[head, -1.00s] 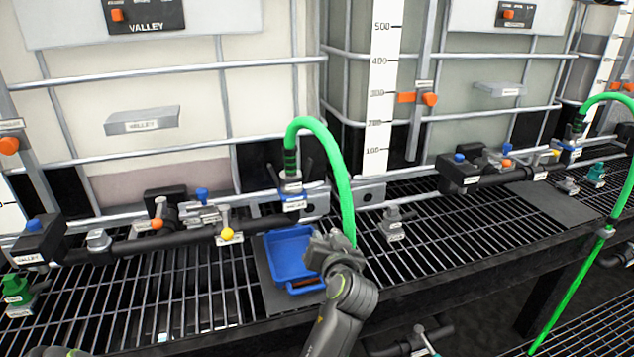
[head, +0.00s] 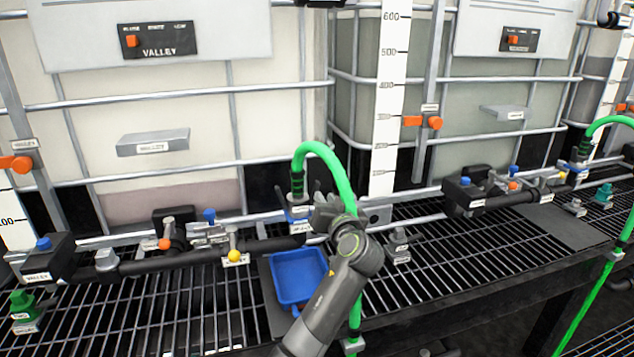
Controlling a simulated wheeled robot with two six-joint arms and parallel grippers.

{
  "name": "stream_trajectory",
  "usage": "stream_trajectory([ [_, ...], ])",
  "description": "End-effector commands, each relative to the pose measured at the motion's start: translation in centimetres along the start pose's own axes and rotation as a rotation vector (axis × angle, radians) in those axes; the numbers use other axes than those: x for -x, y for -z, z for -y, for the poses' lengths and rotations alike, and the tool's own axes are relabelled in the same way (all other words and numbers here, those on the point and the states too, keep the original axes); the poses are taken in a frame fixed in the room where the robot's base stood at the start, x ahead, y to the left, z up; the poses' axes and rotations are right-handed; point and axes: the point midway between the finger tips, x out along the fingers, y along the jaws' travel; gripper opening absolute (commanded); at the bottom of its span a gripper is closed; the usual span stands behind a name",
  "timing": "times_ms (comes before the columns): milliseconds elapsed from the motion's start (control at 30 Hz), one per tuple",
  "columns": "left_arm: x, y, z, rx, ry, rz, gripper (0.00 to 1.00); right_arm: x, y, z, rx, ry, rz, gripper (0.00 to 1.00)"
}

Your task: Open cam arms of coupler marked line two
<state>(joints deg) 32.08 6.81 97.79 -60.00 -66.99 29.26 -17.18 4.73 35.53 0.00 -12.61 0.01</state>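A hose coupler (head: 298,213) with a blue band and a small white label stands on the black pipe below the end of a green hose (head: 336,172). Dark cam arms show on both sides of it; the label is too small to read. My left gripper (head: 324,207) is close to the coupler's right side, overlapping its right cam arm in the picture. I cannot tell whether it touches, and its fingers are too unclear to show their opening. A similar coupler (head: 578,168) with another green hose stands at the far right. My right gripper is not in view.
Valves with orange (head: 164,244) and yellow (head: 234,256) knobs line the pipe at left. A grey fitting (head: 398,247) stands on the grating right of my arm.

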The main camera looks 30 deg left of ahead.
Motion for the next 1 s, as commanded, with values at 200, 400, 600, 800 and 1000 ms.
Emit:
stream_trajectory([
  [200,-4.3,0.2,0.1,-0.004,0.002,-0.001,0.19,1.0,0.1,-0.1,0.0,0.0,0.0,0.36],
  [400,-6.9,0.1,0.0,-0.003,0.001,-0.001,0.19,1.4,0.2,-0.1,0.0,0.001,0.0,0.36],
  [600,-7.9,0.0,0.0,0.0,-0.001,0.0,0.19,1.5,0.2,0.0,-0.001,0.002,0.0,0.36],
  [800,-8.1,0.0,0.0,0.001,-0.001,0.0,0.19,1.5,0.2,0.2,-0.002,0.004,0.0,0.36],
  [1000,-8.0,0.0,0.0,0.001,-0.001,0.0,0.05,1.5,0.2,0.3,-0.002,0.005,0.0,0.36],
])
